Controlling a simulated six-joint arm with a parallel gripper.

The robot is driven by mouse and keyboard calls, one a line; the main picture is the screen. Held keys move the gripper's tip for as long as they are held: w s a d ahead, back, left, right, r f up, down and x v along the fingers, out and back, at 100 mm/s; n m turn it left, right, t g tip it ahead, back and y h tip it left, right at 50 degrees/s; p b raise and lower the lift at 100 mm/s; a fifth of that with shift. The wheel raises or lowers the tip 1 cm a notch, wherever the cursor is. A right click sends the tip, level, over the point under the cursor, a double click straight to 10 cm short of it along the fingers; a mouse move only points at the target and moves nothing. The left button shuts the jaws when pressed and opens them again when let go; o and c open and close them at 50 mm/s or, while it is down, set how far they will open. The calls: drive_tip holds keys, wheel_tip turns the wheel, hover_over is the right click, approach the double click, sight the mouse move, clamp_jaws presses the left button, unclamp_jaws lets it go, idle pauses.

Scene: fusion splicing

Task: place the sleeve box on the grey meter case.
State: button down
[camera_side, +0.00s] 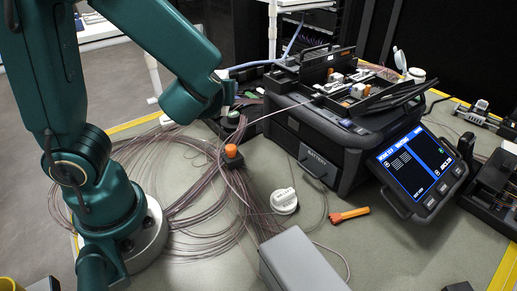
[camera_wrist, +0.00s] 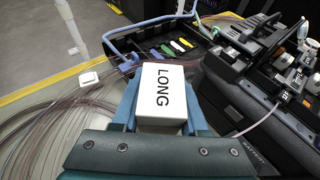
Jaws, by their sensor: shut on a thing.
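The sleeve box (camera_wrist: 162,98) is a white block marked LONG in the wrist view. My gripper (camera_wrist: 160,108) is shut on it, with a blue finger along each side. In the side view my gripper (camera_side: 228,90) is mostly hidden by my wrist, and I cannot clearly make out the box there. It is near the black tool tray, left of the splicer. The grey meter case (camera_side: 300,264) lies on the bench at the bottom centre of the side view, well away from my gripper. Its visible top is bare. It is not visible in the wrist view.
The black splicer (camera_side: 318,130) with its lit screen (camera_side: 414,162) stands right of my gripper. The tool tray (camera_wrist: 154,40) has a blue handle and coloured tools. Loose fibre coils (camera_side: 195,200), an orange-topped bottle (camera_side: 232,155), a white reel (camera_side: 284,201) and an orange tool (camera_side: 349,215) lie around.

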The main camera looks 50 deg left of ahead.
drive_tip(key=d+r+m+t+h, duration=0.2)
drive_tip(key=d, duration=0.4)
drive_tip(key=s+f+n+g+y, duration=0.5)
drive_tip(key=s+f+n+g, duration=0.1)
drive_tip(key=s+n+g, duration=0.5)
drive_tip(key=s+d+f+n+g+h, duration=0.1)
drive_tip(key=s+d+n+g+h, duration=0.5)
drive_tip(key=n+g, duration=0.45)
drive_tip(key=w+d+r+n+g+h, duration=0.2)
drive_tip(key=d+r+n+h, duration=0.1)
drive_tip(key=d+n+h, duration=0.75)
drive_tip(key=w+d+r+n+t+h, duration=0.4)
drive_tip(key=w+r+n+t+h, duration=0.3)
drive_tip(key=w+n+h, duration=0.35)
drive_tip(key=m+y, duration=0.1)
hover_over(318, 282)
drive_tip(key=s, duration=0.2)
drive_tip(key=shift+t, duration=0.25)
drive_tip(key=f, duration=0.7)
drive_tip(key=shift+w+d, duration=0.25)
drive_tip(key=shift+d, duration=0.05)
drive_tip(key=shift+f, duration=2)
